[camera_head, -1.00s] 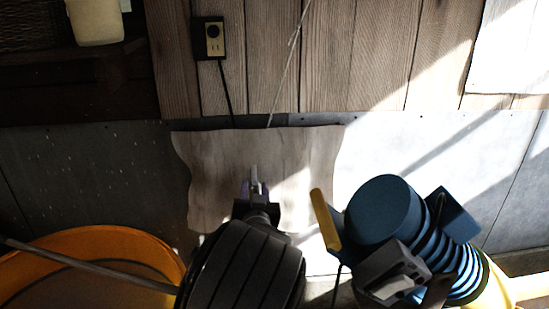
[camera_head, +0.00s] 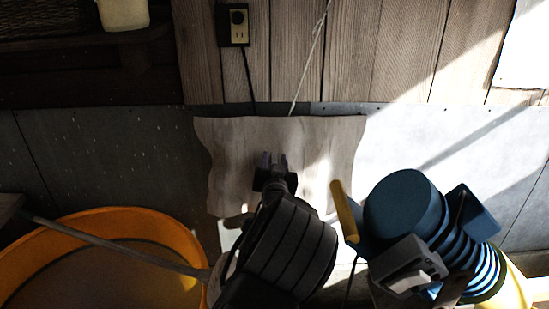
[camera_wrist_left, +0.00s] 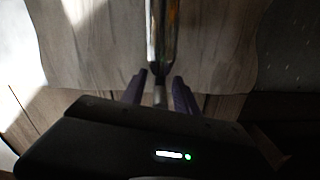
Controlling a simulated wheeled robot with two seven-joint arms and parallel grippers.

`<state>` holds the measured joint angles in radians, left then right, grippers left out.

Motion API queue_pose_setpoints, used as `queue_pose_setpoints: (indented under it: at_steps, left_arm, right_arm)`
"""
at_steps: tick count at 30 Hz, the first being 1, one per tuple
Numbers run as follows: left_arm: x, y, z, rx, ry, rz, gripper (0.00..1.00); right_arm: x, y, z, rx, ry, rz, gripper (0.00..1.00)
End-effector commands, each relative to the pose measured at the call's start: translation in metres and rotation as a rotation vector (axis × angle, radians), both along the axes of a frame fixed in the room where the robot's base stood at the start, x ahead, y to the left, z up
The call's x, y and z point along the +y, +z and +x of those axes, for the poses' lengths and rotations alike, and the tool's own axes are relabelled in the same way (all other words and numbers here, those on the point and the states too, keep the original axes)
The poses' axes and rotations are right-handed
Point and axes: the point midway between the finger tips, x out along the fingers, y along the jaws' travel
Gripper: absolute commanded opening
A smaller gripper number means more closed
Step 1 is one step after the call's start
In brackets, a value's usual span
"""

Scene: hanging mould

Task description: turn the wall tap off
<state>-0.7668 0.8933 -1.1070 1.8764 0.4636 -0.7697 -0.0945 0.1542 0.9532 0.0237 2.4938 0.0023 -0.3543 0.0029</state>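My left gripper (camera_head: 273,160) is in front of the wavy-edged wooden board (camera_head: 230,150) on the wall, its two fingers pointing at the board. In the left wrist view the fingers (camera_wrist_left: 160,92) stand apart. A narrow, shiny metallic piece (camera_wrist_left: 163,35), possibly part of the wall tap, runs down to the gap between them. I see no clear contact, and the dim light hides the exact spacing. The tap cannot be made out in the head view, where my gripper and arm cover the middle of the board. My right gripper is not in view.
An orange tub (camera_head: 190,238) with a long pole (camera_head: 120,248) across it stands at the lower left. An outlet (camera_head: 235,25) with a hanging cord is above the board.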

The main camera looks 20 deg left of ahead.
Motion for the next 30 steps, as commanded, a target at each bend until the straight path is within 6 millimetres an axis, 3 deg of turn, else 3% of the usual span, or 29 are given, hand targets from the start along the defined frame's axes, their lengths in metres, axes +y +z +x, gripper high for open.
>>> queue_pose_setpoints:
  at_steps: [11, 24, 30]
  left_arm:
    - [0.0029, -0.0005, 0.0065, 0.000, -0.001, -0.001, 0.35]
    - [0.0029, -0.0003, 0.0063, 0.000, -0.001, 0.000, 0.00]
    - [0.0029, -0.0003, 0.0063, 0.000, -0.001, 0.000, 0.00]
  right_arm:
    - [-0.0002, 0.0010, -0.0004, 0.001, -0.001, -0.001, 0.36]
    - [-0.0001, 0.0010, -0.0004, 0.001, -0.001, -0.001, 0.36]
    - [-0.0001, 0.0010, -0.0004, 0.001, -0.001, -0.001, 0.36]
